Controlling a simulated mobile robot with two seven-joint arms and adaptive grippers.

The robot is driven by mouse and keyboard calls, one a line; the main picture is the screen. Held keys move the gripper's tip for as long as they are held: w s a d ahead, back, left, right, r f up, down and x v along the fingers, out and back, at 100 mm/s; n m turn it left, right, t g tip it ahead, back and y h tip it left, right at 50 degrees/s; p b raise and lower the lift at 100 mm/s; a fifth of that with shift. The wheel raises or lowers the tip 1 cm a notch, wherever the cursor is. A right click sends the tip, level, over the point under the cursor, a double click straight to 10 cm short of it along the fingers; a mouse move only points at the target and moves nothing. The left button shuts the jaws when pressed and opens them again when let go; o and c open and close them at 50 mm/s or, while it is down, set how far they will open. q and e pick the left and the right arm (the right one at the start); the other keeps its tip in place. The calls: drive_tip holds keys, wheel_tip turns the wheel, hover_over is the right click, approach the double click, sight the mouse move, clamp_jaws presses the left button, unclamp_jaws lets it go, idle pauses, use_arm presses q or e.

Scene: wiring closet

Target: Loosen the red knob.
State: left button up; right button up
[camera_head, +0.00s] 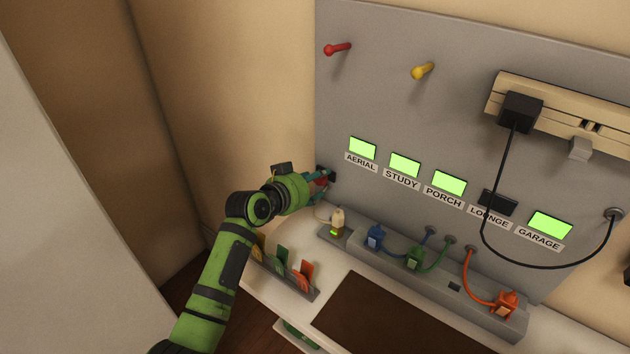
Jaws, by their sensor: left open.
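A red peg with a rounded end (338,48) also sticks out of the panel at the upper left, well away from the gripper. My right gripper is not in view.
A yellow peg (422,70), a power strip (560,115) and a hanging black cable (486,225) are on the panel (385,110). Below are labelled green displays, a grey strip (385,262) with coloured plugs, and a rack (285,276) of coloured cards beside my left arm.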

use_arm(q)
drive_tip(key=shift+w+d+f, duration=0.1)
drive_tip(key=shift+w+d, duration=0.1)
drive_tip(key=c, duration=1.1)
drive_tip(key=shift+a+f, duration=0.1)
